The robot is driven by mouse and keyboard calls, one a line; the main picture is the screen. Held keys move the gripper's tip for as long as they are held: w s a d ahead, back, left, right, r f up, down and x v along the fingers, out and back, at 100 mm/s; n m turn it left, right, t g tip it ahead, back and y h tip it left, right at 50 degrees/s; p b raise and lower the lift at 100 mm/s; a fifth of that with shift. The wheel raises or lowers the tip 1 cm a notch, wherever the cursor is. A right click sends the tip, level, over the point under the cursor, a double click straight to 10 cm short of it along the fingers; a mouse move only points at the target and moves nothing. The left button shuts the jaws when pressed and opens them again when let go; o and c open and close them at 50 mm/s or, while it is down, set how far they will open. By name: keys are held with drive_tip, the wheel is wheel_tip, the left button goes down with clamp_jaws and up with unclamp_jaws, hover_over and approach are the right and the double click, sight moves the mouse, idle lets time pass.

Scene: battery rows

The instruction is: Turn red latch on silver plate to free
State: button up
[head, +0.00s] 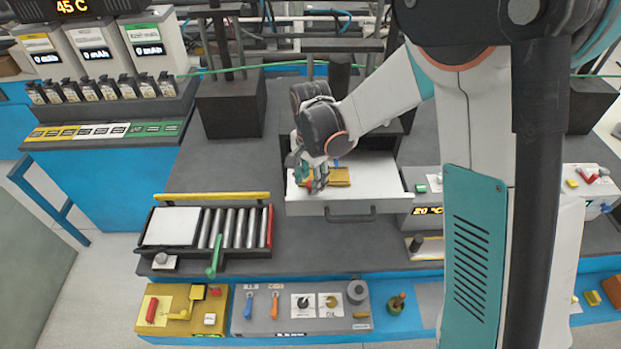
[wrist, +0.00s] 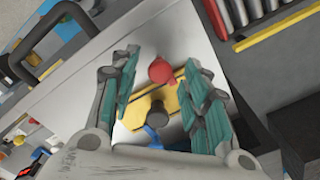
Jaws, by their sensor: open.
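In the wrist view a small red part with a rounded end (wrist: 161,71) lies between the fingertips of my gripper (wrist: 163,60). It sits at the edge of a yellow plate (wrist: 141,112) with a dark round knob and a blue piece. These rest on a pale silver-white surface (wrist: 212,72), which in the head view is the top of a drawer-like box (head: 375,172) with a front handle. My gripper (head: 310,180) is open over the left part of it, pointing down. Contact with the red part cannot be told. The gripper partly hides it in the head view.
A roller tray (head: 152,252) with a green lever stands to the left. A yellow panel (head: 182,325) and a grey panel (head: 258,325) with small levers lie in front. A pale unit with a red V-shaped piece (head: 590,175) is at far right. Dark posts stand behind.

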drive_tip(key=shift+f, duration=0.15)
clamp_jaws()
